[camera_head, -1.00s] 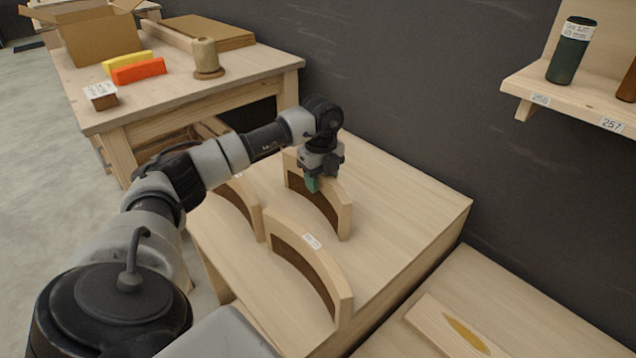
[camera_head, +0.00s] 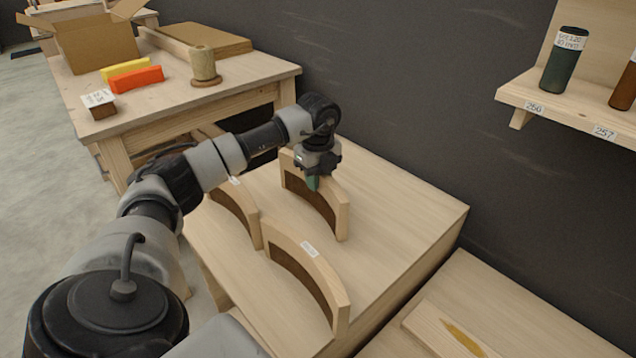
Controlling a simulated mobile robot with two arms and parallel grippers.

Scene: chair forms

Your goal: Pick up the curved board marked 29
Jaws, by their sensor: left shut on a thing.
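Three curved wooden boards stand on edge on the low wooden table. The back right curved board (camera_head: 333,207) is under my left gripper (camera_head: 314,182), which is shut on its upper edge. The gripper and wrist cover any label it may bear. The front curved board (camera_head: 318,276) has a white label too small to read. The left curved board (camera_head: 240,213) also has a white label, partly behind my arm. I cannot read the number 29 on any of them. My right gripper is not in view.
A workbench (camera_head: 235,85) at the back left holds an open cardboard box (camera_head: 95,45), orange and yellow blocks and a spool (camera_head: 204,65). A dark wall runs behind. A shelf (camera_head: 560,110) with bottles is at the right. The low table's right part is clear.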

